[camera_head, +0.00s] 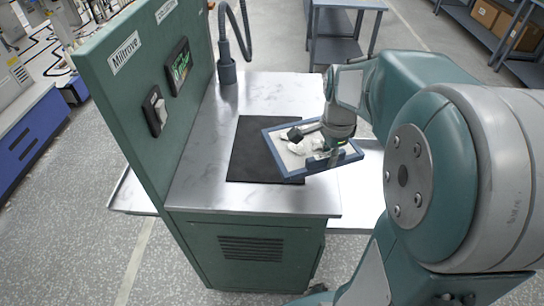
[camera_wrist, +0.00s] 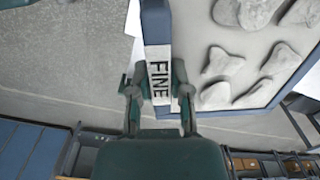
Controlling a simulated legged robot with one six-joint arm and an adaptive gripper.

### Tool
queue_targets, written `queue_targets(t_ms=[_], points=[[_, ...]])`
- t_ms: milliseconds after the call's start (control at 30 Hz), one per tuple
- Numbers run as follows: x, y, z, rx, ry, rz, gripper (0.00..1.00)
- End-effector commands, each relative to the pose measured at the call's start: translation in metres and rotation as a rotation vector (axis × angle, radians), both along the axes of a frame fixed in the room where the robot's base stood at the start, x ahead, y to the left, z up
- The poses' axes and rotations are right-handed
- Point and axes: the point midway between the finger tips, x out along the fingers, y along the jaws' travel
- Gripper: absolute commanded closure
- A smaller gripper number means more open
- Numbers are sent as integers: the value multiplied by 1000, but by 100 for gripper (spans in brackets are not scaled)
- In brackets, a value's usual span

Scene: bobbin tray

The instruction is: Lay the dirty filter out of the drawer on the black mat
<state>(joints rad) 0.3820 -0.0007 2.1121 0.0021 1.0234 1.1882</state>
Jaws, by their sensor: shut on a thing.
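The filter (camera_head: 308,168) is a blue-grey framed panel with a pale face and several whitish lumps. It appears held above the worktop, tilted, overlapping the right part of the black mat (camera_head: 252,148) in the head view. My gripper (camera_head: 331,152) is shut on the filter's frame. In the wrist view my gripper (camera_wrist: 158,95) has a finger on either side of the frame, at a white label reading "FINE". The lumpy face of the filter (camera_wrist: 228,65) shows at the upper right there. The mat lies flat on the worktop; its right part is hidden behind the filter.
The metal worktop (camera_head: 205,180) has free room left of and in front of the mat. A green panel (camera_head: 140,70) rises along its left side. A dark post with a hose (camera_head: 227,72) stands at the back. A pale ledge (camera_head: 357,190) extends at the right.

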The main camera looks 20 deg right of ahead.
Motion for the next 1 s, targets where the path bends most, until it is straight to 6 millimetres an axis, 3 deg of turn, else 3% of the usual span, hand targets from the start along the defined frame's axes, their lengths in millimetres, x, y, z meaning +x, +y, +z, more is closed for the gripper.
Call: queue_targets(t_ms=[333, 500, 833, 1000], points=[[48, 59, -34, 1, 2, 7, 100], [63, 77, -64, 1, 4, 4, 100], [79, 97, -95, 1, 4, 3, 100], [78, 95, -120, 0, 3, 0, 100]])
